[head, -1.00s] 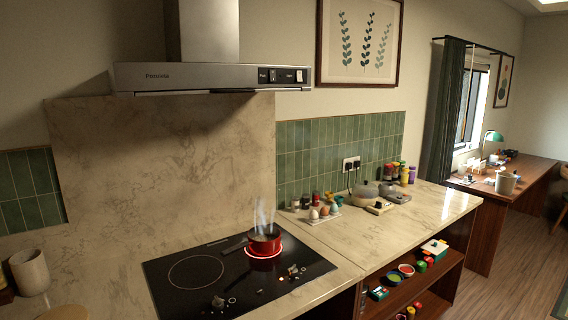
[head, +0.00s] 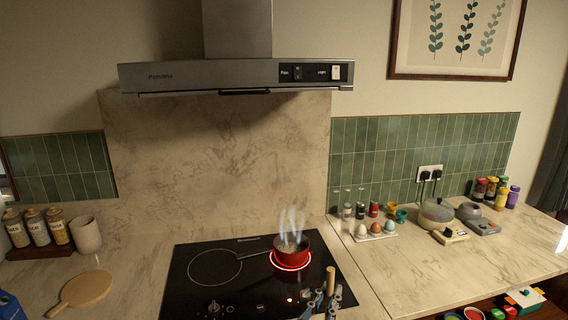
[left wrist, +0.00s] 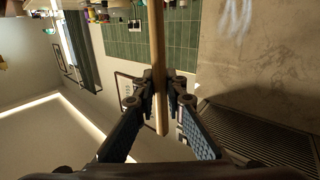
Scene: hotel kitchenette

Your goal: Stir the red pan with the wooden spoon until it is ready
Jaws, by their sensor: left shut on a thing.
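The red pan (head: 303,250) sits on the right rear burner, with its dark handle pointing left. The burner ring under it glows red and steam rises from it. My left gripper (head: 327,300) is at the bottom of the head view, in front of the pan and apart from it in the picture. It is shut on the wooden spoon (head: 330,275), whose handle end points up. In the left wrist view the spoon's stick (left wrist: 158,50) runs between the fingertips (left wrist: 160,88). The spoon's other end is out of view. My right gripper is not in view.
The black cooktop (head: 205,295) has a free left burner. A range hood (head: 230,78) hangs above. An egg tray (head: 375,236), small jars and a grey kettle (head: 436,212) stand right.

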